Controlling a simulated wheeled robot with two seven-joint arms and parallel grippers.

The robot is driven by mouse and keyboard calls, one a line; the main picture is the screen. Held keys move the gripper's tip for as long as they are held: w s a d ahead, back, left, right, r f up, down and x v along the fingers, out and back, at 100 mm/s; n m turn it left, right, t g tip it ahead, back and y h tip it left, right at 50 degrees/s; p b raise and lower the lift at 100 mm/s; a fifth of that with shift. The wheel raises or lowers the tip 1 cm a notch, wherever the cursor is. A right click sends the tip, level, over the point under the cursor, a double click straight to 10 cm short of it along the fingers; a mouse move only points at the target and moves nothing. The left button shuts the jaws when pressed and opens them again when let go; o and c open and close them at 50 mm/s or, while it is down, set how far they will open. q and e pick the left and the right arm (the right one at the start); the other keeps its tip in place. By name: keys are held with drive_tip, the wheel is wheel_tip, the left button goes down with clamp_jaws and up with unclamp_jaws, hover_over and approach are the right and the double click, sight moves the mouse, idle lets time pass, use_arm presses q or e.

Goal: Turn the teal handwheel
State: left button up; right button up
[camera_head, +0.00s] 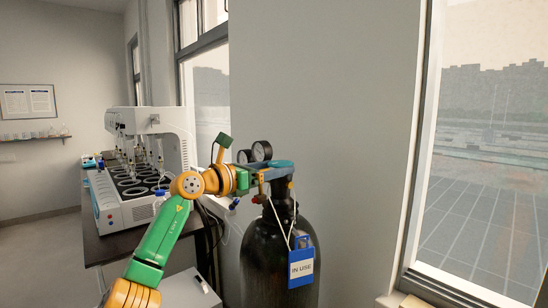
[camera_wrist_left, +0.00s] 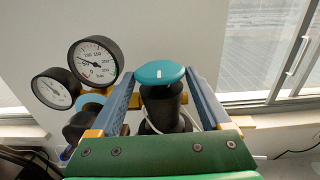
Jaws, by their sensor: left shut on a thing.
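The teal handwheel (camera_head: 281,163) sits on top of the black gas cylinder (camera_head: 262,255) in the head view. In the left wrist view the handwheel (camera_wrist_left: 160,72) is a round teal cap with a small white mark, above a dark valve neck. My left gripper (camera_head: 279,170) reaches in from the left at the height of the handwheel. Its two blue-grey fingers (camera_wrist_left: 160,80) lie on either side of the handwheel, shut on it. The fingers hide part of the valve below. My right gripper is not in view.
Two round pressure gauges (camera_wrist_left: 95,60) stand left of the handwheel, close to the left finger. A blue "IN USE" tag (camera_head: 301,267) hangs from the cylinder neck. A bench (camera_head: 100,240) with a white multi-position distiller (camera_head: 150,140) stands left. A window (camera_head: 480,150) is at right.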

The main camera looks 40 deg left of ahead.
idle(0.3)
use_arm(q)
drive_tip(key=o, duration=1.1)
drive_tip(key=shift+w, duration=0.1)
drive_tip(key=shift+c, duration=0.2)
drive_tip(key=shift+s+a+f+b, duration=0.1)
drive_tip(key=shift+s+f+b, duration=0.15)
drive_tip(key=shift+s+b, duration=0.35)
drive_tip(key=shift+s+a+f+b, duration=0.1)
drive_tip(key=shift+s+f+b, duration=0.1)
drive_tip(key=shift+s+b, duration=0.35)
drive_tip(key=s, duration=0.1)
drive_tip(key=s+b, duration=0.1)
drive_tip(key=s, duration=0.1)
drive_tip(key=s+b, duration=0.1)
drive_tip(key=shift+s+a+r, duration=0.2)
drive_tip(key=shift+s+r, duration=0.2)
